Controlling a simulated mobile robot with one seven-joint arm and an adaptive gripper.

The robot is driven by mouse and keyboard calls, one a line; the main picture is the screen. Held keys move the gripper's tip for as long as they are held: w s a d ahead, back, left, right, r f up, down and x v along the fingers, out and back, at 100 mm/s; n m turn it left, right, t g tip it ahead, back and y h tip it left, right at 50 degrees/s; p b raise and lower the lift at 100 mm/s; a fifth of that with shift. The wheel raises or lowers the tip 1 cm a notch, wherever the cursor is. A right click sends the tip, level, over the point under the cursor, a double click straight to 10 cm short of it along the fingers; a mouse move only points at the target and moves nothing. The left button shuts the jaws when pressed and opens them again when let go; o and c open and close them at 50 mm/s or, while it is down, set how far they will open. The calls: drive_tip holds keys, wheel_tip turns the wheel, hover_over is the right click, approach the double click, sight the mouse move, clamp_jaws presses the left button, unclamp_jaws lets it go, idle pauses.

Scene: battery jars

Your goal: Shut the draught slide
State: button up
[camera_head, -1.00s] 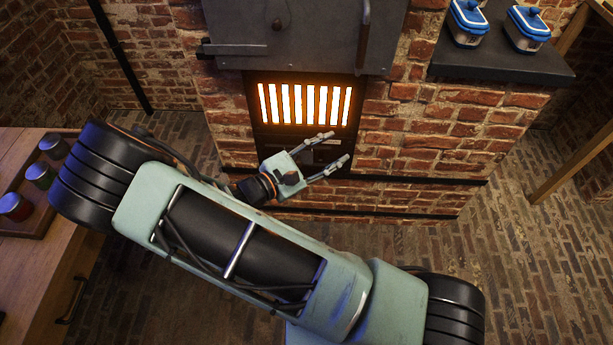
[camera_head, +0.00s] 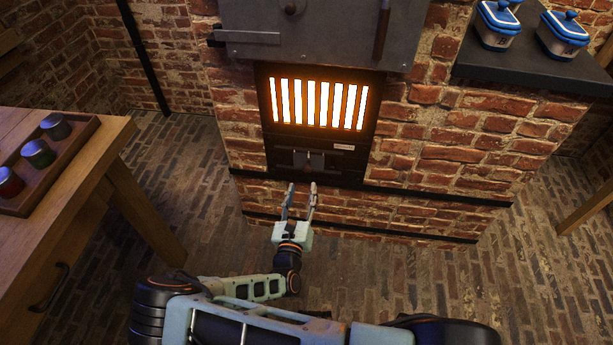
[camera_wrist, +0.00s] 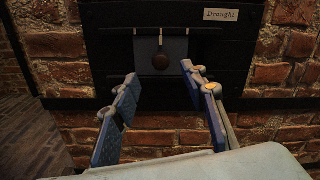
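The draught slide (camera_head: 308,160) is a dark grey plate with a round knob, set in the black panel under the glowing grate. In the wrist view the slide (camera_wrist: 148,54) shows with its brown knob (camera_wrist: 161,61), beside a label reading "Draught" (camera_wrist: 220,15). Narrow light slits show along the slide's upper part. My gripper (camera_head: 302,187) is open and empty, just in front of and below the slide. In the wrist view its two fingers (camera_wrist: 158,82) stand apart, one each side of the knob, and do not appear to touch it.
The glowing grate (camera_head: 320,103) is above the slide, under a grey metal door (camera_head: 330,35). A wooden table (camera_head: 85,180) with a tray of jars (camera_head: 70,165) stands at left. Blue-lidded containers (camera_head: 497,27) sit on a dark shelf at right.

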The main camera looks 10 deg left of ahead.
sight(307, 170)
drive_tip(key=w+b, duration=0.1)
drive_tip(key=w, duration=0.6)
drive_tip(key=shift+d, duration=0.15)
clamp_jaws()
